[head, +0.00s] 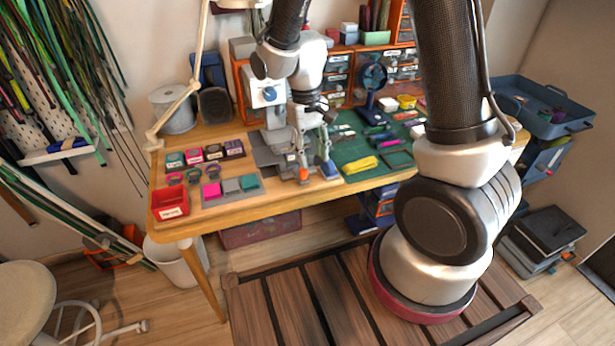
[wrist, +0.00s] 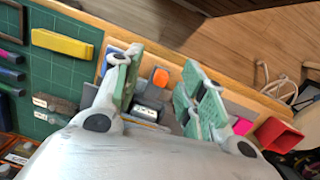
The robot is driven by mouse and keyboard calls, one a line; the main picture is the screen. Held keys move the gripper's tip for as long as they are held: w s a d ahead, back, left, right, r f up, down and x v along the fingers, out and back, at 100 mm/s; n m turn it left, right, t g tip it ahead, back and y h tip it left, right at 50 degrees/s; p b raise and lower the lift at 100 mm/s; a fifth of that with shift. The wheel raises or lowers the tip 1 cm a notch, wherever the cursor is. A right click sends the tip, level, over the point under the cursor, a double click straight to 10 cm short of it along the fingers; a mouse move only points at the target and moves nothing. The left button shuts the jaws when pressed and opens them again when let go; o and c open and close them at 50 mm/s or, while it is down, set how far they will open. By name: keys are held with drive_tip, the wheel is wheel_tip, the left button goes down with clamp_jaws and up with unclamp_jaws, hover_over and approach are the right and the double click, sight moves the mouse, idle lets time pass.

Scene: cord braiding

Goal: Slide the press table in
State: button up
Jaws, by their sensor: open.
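The press (head: 268,97) is a pale machine with a blue round mark, standing on the wooden table in the head view. Its grey base (head: 262,152) is partly hidden by my arm and gripper. My gripper (head: 312,160) points down at the front of the press. In the wrist view my gripper (wrist: 163,64) is open, with green-padded fingers apart. I cannot tell whether either finger touches the press. How far the press table stands out is unclear.
A blue block (head: 328,170) stands close beside my gripper. A green mat with a yellow bundle (head: 361,165) lies to the right. Sample tiles (head: 211,190) and a red bin (head: 171,203) lie to the left. The table's front edge is just below the press.

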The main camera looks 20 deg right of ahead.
sight(303, 169)
drive_tip(key=shift+w+a+r+m+t+y, duration=0.15)
drive_tip(key=shift+w+a+m+t, duration=0.2)
drive_tip(key=shift+w, duration=0.2)
drive_tip(key=shift+w+a+m+t+y, duration=0.15)
drive_tip(key=shift+w+a+m+t, duration=0.15)
drive_tip(key=shift+w, duration=0.2)
drive_tip(key=shift+w+f, duration=0.2)
drive_tip(key=shift+w, duration=0.05)
wheel_tip(303, 169, down, 7)
drive_tip(key=shift+f, duration=0.2)
clamp_jaws()
